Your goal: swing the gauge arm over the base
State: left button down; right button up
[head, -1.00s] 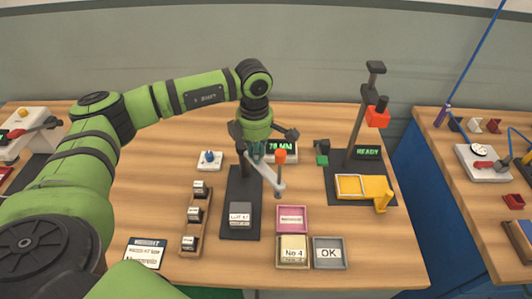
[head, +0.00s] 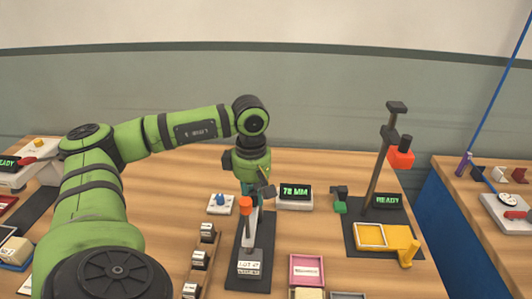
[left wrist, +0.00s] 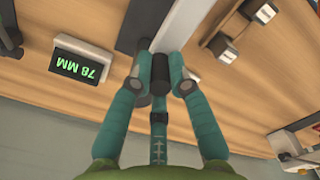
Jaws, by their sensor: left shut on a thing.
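The light grey gauge arm (head: 253,222) with its orange knob (head: 246,205) points toward the front, above the long dark base (head: 262,240). A grey block labelled LOT (head: 249,264) sits at the base's front end. My left gripper (head: 246,188) is at the arm's rear end, partly hiding it. In the left wrist view its teal fingers (left wrist: 160,82) are shut on a dark cylindrical handle (left wrist: 159,68), with the light grey arm (left wrist: 180,24) running away from it. The orange knob does not show there. My right gripper is not in view.
A 78 MM display (head: 295,196) stands just right of the gripper. A blue-knobbed box (head: 221,203) and a rack of small blocks (head: 200,260) are on the left. A stand with a yellow fixture (head: 398,238) is on the right. Pink tray (head: 306,269) lies in front.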

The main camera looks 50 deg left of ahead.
aim_at(253, 194)
pick_arm(q)
jog(key=shift+s+f, duration=0.1)
dwell(0.4)
jog(key=c, duration=1.2)
grip_release()
jog(key=shift+o, duration=0.2)
jog(key=shift+r, duration=0.4)
notch_tip(253, 194, up, 11)
jog(key=shift+r, duration=0.15)
